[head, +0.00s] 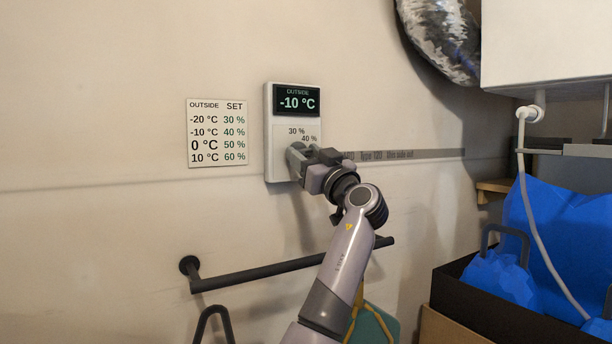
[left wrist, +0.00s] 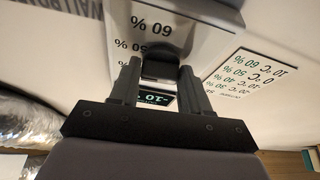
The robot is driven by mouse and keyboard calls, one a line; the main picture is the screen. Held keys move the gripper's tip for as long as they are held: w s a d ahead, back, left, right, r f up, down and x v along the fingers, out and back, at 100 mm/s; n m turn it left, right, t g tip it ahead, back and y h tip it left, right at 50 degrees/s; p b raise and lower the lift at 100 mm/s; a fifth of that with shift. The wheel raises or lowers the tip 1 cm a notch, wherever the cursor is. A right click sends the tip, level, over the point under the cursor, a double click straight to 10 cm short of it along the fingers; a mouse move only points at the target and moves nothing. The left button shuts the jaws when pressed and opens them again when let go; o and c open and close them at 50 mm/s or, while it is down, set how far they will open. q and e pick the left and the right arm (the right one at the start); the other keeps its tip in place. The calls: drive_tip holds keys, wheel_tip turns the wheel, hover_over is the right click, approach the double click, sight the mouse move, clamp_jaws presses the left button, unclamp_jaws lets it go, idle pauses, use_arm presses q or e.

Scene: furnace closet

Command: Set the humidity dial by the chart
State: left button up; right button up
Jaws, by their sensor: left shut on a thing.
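The white humidity control unit (head: 282,130) is on the wall, and its dark display (head: 297,102) reads OUTSIDE -10 °C. The labels 30 % and 40 % show below it. The chart (head: 217,133) to its left pairs -20 °C with 30 %, -10 °C with 40 %, 0 °C with 50 % and 10 °C with 60 %. My left gripper (head: 301,157) is shut on the dial and hides it in the head view. In the upside-down left wrist view, the dark dial (left wrist: 160,66) sits between the fingers, near the 60 % and 50 % labels. I cannot see where its pointer stands. My right gripper is out of view.
A dark rail (head: 290,268) juts from the wall below the unit. At the right are a dark box (head: 480,312) with blue bags (head: 570,235), a white cabinet (head: 545,45) and a pale hose (head: 533,200). A silvery duct (head: 440,35) hangs above.

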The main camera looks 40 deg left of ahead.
use_arm(q)
drive_tip(key=n+g+b, duration=0.1)
drive_tip(key=n+g, duration=0.1)
drive_tip(key=n, duration=0.1)
drive_tip(key=shift+w+f+n+b, duration=0.1)
drive_tip(key=shift+n+b, duration=0.2)
drive_tip(key=shift+b, duration=0.1)
drive_tip(key=shift+n+g, duration=0.3)
drive_tip(key=shift+n, duration=0.3)
drive_tip(key=n, duration=0.1)
drive_tip(key=n+g, duration=0.1)
drive_tip(key=n, duration=0.1)
drive_tip(key=shift+r+g+p, duration=0.2)
drive_tip(key=shift+g+p, duration=0.1)
drive_tip(key=shift+p, duration=0.05)
drive_tip(key=shift+n, duration=0.5)
drive_tip(key=shift+n+g, duration=0.4)
drive_tip(key=shift+n, duration=0.1)
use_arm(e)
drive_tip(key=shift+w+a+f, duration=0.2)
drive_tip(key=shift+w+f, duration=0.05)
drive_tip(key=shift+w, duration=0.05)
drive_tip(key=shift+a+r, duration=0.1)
use_arm(q)
drive_tip(key=o, duration=1)
drive_tip(key=shift+d, duration=0.1)
